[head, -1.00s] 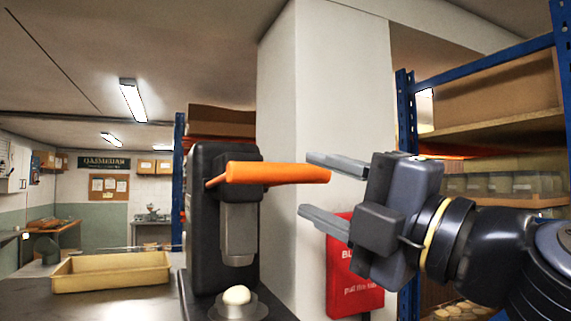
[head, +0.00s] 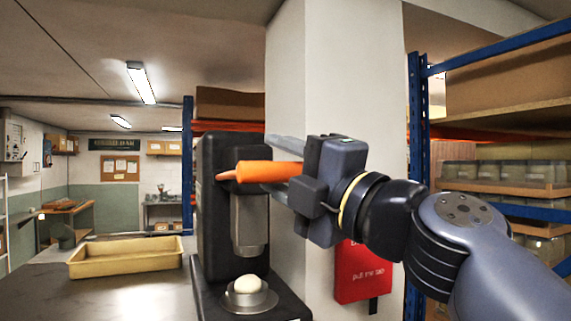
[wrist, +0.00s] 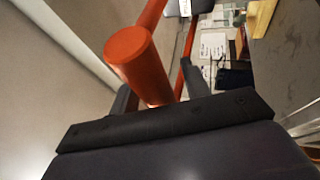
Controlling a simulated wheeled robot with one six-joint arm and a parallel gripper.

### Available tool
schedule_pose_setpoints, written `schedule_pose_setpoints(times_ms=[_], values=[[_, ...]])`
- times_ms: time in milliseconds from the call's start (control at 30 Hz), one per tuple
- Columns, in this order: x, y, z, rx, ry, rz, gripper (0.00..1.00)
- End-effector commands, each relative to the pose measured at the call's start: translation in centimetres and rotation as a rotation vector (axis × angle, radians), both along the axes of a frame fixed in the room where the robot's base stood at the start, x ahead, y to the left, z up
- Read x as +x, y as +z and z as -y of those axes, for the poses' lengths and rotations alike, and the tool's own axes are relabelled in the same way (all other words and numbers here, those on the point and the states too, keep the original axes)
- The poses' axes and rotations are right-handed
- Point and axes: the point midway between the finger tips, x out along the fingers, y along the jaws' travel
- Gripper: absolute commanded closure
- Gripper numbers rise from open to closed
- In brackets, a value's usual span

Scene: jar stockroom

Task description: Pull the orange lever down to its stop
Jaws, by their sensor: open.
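The orange lever (head: 252,172) sticks out roughly level to the right from the upper part of a black press (head: 218,215). My gripper (head: 272,163) is open at the lever's right end, with one finger above and one below it in the head view. In the wrist view the orange lever (wrist: 150,75) stands large between the fingers, its round end toward the camera. I cannot tell whether a finger touches it. A grey ram (head: 249,224) hangs over a dish (head: 250,300) holding a white ball-like piece (head: 247,284).
A yellow tray (head: 126,263) sits on the dark bench (head: 110,305) left of the press. A pale pillar (head: 345,100) stands close behind my gripper, with a red sign (head: 362,270) on it. Blue shelving with jars (head: 500,172) is at the right.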

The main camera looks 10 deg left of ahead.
Motion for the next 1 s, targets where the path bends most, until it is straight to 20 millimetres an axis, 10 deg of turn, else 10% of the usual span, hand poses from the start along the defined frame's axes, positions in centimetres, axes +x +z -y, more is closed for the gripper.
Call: schedule_pose_setpoints(times_ms=[633, 1000], values=[[-0.03, 0.01, 0.03, 0.0, 0.0, 0.0, 1.0], [-0.03, -0.14, 0.04, 0.002, 0.0, 0.003, 1.0]])
